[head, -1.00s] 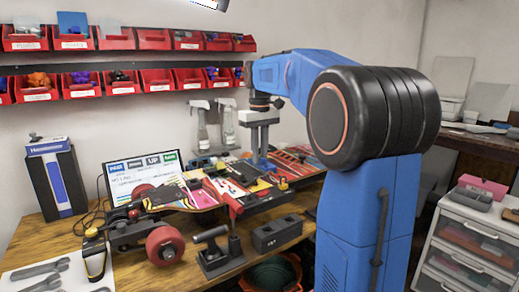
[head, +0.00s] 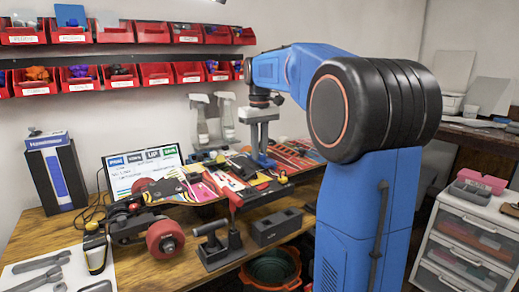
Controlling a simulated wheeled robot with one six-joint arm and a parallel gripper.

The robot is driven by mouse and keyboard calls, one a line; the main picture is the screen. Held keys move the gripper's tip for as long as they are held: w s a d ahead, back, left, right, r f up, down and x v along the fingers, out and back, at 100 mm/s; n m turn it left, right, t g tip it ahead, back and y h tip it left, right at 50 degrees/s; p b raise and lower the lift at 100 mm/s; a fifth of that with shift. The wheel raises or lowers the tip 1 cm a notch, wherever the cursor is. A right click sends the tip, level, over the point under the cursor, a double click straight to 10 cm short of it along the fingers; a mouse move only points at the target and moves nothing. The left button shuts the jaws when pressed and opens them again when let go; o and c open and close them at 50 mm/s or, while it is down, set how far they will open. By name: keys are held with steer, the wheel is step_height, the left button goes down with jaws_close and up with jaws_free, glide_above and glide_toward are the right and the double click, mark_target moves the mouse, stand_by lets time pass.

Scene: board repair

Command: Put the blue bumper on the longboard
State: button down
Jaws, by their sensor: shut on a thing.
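The longboard (head: 206,186) lies across the workbench in the middle of the head view. Its deck has a bright red, yellow, pink and black pattern, and red wheels (head: 165,239) show at its left end. My gripper (head: 264,163) points down over the back right part of the board. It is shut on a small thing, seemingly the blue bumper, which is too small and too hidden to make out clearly. Whether that thing touches the deck cannot be told.
Red bins (head: 75,80) line the wall. Two spray bottles (head: 200,120) stand behind the board, and a screen (head: 143,168) stands behind its left end. A dark vise-like tool (head: 218,246) and a grey block (head: 275,227) are in front. A drawer cabinet (head: 470,235) is at right.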

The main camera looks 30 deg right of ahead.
steer(key=shift+f, duration=0.3)
stand_by(0.5)
steer(key=c, duration=1.6)
jaws_free()
steer(key=shift+c, duration=1)
steer(key=shift+r, duration=0.1)
steer(key=shift+r, duration=3.65)
